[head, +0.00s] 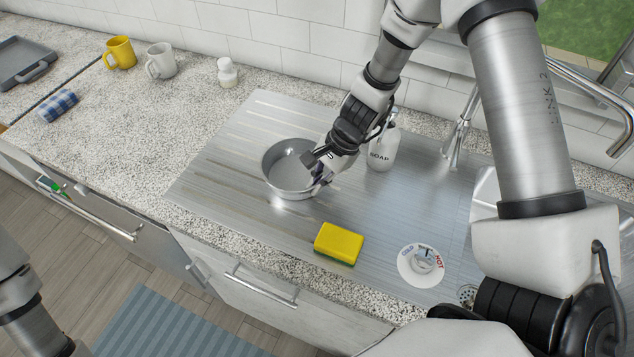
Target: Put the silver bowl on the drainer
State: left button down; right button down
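The silver bowl (286,181) is round, upright and looks empty. It is over the left part of the ribbed metal drainer (235,135) and appears to rest on it, though a small gap underneath cannot be ruled out. My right gripper (316,169) is at the bowl's right rim, with one dark fingertip over the inside and the other by the outer wall. Whether the fingers grip the rim is not clear. Part of the right rim is hidden behind the gripper. Only a piece of my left arm shows at the lower left; its gripper is out of view.
A yellow sponge (338,243) lies in front of the bowl. A soap bottle (383,150) stands close behind my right gripper. A tap control (421,262) and faucet (459,130) are to the right. Mugs (120,53) and a white jar (227,73) stand back left; the left counter is mostly clear.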

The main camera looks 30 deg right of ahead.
jog(key=shift+f, duration=0.2)
jog(key=c, duration=1.3)
grip_release()
jog(key=shift+r, duration=0.15)
jog(key=shift+r, duration=0.3)
jog(key=p+v, duration=0.6)
jog(key=v, duration=0.5)
jog(key=shift+s+d+r, duration=0.1)
jog(key=shift+d+r, duration=0.1)
jog(key=shift+r, duration=0.05)
